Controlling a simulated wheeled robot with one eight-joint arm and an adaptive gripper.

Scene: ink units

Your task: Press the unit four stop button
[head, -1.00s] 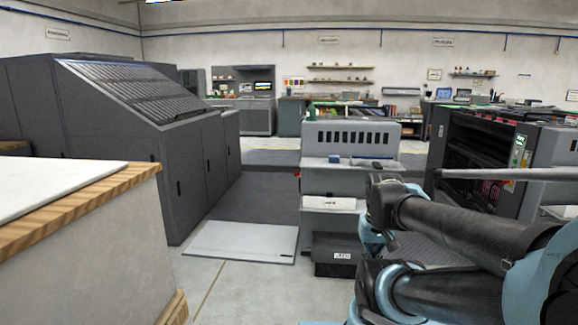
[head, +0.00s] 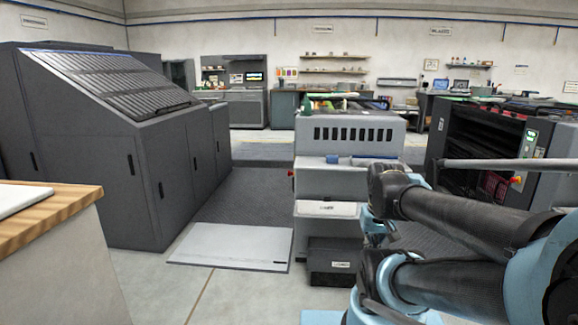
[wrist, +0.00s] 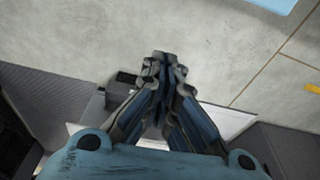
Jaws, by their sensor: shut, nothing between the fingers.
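My gripper (wrist: 165,62) is shut and empty in the wrist view, over the pale floor. In the head view my arm is folded at the right, and the fingers cannot be made out clearly. A small red button (head: 516,180) shows on the front edge of the dark open-fronted unit (head: 470,150) at the right, below a lit green panel. Another small red spot (head: 291,173) shows on the left side of the grey central unit (head: 350,150). My gripper touches neither. Which one belongs to unit four cannot be read.
A large dark grey cabinet (head: 110,140) stands left. A wood-edged counter (head: 50,215) is close at the lower left. A pale flat plate (head: 235,246) lies on the floor before the central unit. Bare floor (head: 160,290) shows in front.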

